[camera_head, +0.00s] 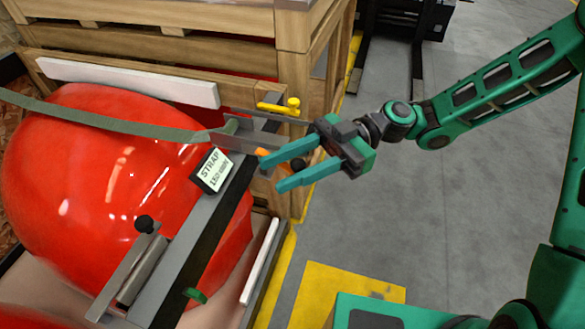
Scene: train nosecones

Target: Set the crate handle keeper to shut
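A yellow bar with an upright round knob (280,107) is fixed to the wooden crate's lower rail, just up and left of my gripper. It looks like the handle keeper, but I cannot tell for sure whether it is shut. My gripper (273,172) is open, its two green fingers spread and pointing left. A small orange piece (264,153) shows beside the upper finger and is partly hidden by it. I cannot tell whether the finger touches it. I see nothing held between the fingers.
A red nosecone (90,170) with a green strap (100,118) fills the left. The wooden crate (293,60) stands behind. Grey floor (400,220) is free at right.

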